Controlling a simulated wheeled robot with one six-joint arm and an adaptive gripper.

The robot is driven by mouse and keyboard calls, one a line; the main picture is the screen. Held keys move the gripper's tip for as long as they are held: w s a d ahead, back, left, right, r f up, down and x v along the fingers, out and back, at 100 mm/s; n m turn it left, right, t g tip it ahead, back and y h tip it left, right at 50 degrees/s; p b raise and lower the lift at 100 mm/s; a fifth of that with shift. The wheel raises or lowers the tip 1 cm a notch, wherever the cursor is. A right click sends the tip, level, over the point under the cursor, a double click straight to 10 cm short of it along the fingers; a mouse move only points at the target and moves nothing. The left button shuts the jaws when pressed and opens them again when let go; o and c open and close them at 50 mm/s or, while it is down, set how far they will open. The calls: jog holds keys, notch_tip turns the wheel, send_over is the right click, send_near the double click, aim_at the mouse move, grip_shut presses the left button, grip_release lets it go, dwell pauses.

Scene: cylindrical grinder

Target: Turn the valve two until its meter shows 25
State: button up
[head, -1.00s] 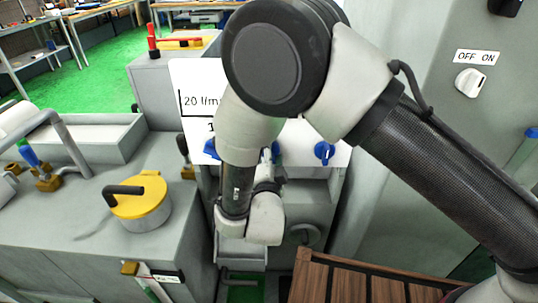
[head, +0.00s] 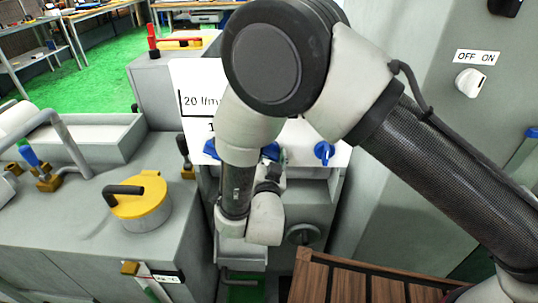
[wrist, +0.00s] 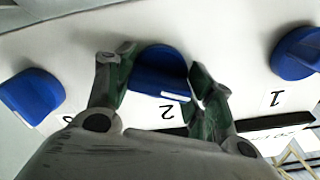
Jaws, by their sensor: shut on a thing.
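Valve two (wrist: 158,72) is a blue knob on the white panel, above an upside-down label "2" in the wrist view. My gripper (wrist: 161,64) is shut on it, one finger at each side. In the head view the middle blue knob (head: 271,151) shows only in part behind my arm. The white meter panel (head: 187,80) shows a "20 l/min" scale mark, partly covered. My arm hides most of the panel, so I cannot read the meter of valve two.
Another blue valve, labelled 1 (wrist: 297,53), sits right in the wrist view; a third blue valve (wrist: 32,95) sits left. A grey cabinet with an OFF/ON switch (head: 470,82) stands at right. A yellow-lidded pot (head: 140,203) is at left, a wooden slatted platform (head: 345,280) below.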

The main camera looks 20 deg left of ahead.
jog(key=shift+n, duration=0.9)
jog(key=o, duration=1)
jog(key=v, duration=1.2)
jog(key=shift+f, duration=0.1)
